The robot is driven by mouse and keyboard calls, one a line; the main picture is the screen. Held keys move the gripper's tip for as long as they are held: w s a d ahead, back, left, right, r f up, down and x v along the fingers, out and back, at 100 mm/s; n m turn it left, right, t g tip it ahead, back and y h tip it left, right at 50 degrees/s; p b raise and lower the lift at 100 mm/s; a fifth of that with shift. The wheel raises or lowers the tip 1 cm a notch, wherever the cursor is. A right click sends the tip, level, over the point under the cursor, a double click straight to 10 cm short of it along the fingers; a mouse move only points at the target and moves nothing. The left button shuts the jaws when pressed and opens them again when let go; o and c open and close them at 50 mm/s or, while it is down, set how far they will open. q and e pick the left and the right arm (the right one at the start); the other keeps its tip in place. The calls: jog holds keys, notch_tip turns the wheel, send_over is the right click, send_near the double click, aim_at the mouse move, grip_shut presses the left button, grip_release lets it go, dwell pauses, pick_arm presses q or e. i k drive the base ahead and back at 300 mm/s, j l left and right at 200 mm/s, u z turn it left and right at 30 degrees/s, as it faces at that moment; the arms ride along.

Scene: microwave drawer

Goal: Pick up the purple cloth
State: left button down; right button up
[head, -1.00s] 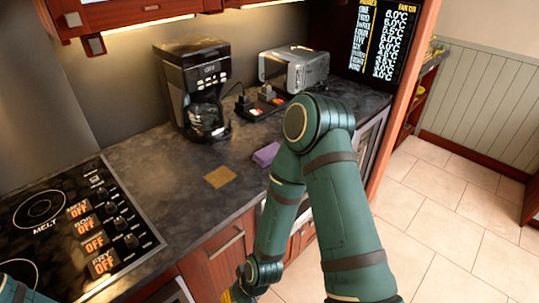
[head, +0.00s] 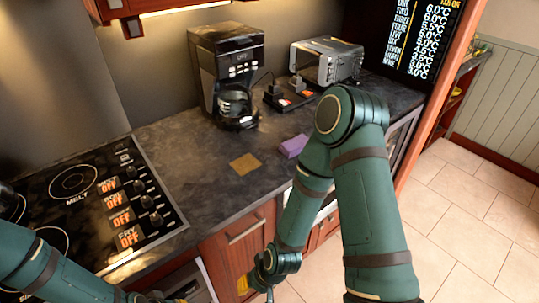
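The purple cloth (head: 294,146) lies folded on the dark countertop (head: 190,165), close to its front edge and just left of my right arm's elbow. Nothing is touching it. My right arm bends down in front of the counter, and its gripper is not clearly visible at the bottom of the view. My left arm comes in at the lower left, in front of the cooktop, and its gripper is not clearly visible either.
A flat brown square (head: 244,164) lies left of the cloth. A coffee maker (head: 228,75) and a toaster (head: 327,62) stand behind. A cooktop (head: 100,205) is at the left. Drawers with a handle (head: 246,230) are below the counter.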

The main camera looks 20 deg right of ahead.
aim_at(292, 147)
jog(key=l+u, duration=0.35)
jog(key=l, duration=0.45)
jog(key=k+l+u, duration=0.1)
jog(key=l+u, duration=0.25)
jog(key=l, duration=0.45)
